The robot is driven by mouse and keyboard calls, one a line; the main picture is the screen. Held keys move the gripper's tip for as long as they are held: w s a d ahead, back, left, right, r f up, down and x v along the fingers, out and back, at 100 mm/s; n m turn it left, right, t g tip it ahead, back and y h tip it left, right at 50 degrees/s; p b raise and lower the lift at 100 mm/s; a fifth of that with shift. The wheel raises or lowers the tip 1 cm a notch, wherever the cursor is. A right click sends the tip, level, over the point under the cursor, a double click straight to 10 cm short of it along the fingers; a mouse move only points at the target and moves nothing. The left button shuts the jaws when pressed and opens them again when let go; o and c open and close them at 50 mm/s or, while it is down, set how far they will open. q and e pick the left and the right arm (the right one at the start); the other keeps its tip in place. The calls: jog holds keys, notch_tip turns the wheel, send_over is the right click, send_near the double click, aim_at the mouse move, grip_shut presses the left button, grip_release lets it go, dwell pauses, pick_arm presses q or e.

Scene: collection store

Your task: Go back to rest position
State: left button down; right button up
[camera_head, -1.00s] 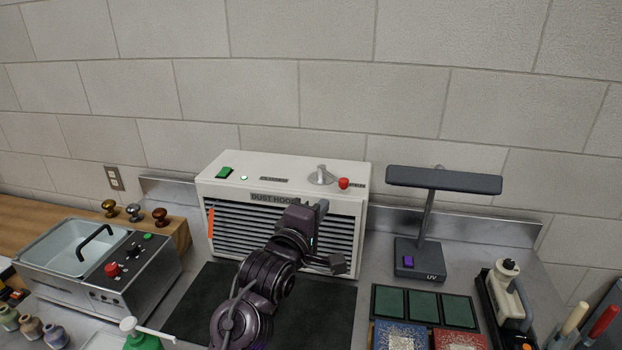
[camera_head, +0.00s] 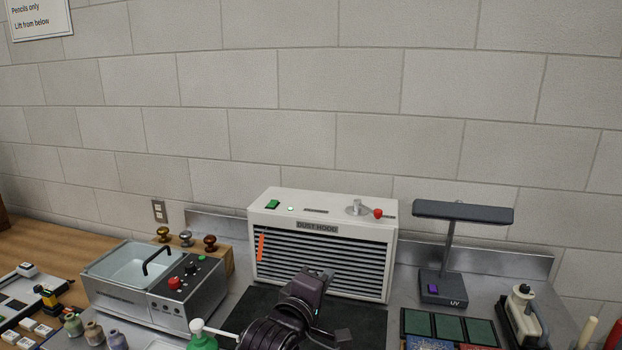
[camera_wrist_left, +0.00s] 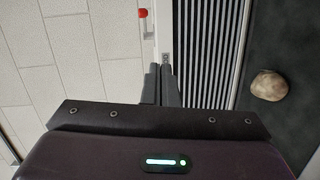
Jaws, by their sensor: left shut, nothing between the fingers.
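My left gripper (camera_head: 316,274) is in front of the lower part of the white dust hood (camera_head: 322,228), with its dark arm rising from the bottom edge of the head view. In the left wrist view its two grey fingers (camera_wrist_left: 162,80) are together and hold nothing. My right gripper is not in view.
A dark mat (camera_head: 258,306) lies before the hood, and a brownish stone (camera_wrist_left: 268,85) rests on it. A UV lamp (camera_head: 462,212) and green-topped tray (camera_head: 448,328) stand right.

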pick_arm(q)
jog(key=s+a+f+m+g+y, duration=0.2)
jog(key=s+a+f+m+g, duration=0.1)
jog(key=s+a+f, duration=0.3)
jog(key=s+a+f+m+g+y, duration=0.2)
jog(key=s+a+f, duration=0.25)
jog(key=f, duration=0.45)
jog(key=s+a+f+m+g+y, duration=0.1)
jog(key=s+a+f+m+g, duration=0.1)
jog(key=s+a+m, duration=0.3)
jog(key=s+a+f+m+g+y, duration=0.1)
jog(key=s+a+f+g, duration=0.15)
jog(key=s, duration=0.45)
jog(key=s+a+f+m+g+y, duration=0.1)
jog(key=s+a+f+m+g, duration=0.1)
jog(key=s+a, duration=0.3)
jog(key=s+d+f+g, duration=0.1)
jog(key=s+f, duration=0.2)
jog(key=f, duration=2.9)
jog(key=s+a+f+g+b, duration=0.1)
jog(key=s+a+f, duration=0.2)
jog(key=s+f, duration=1.5)
jog(key=shift+s+a+m, duration=0.15)
jog(key=shift+s+m, duration=0.25)
jog(key=shift+s, duration=0.45)
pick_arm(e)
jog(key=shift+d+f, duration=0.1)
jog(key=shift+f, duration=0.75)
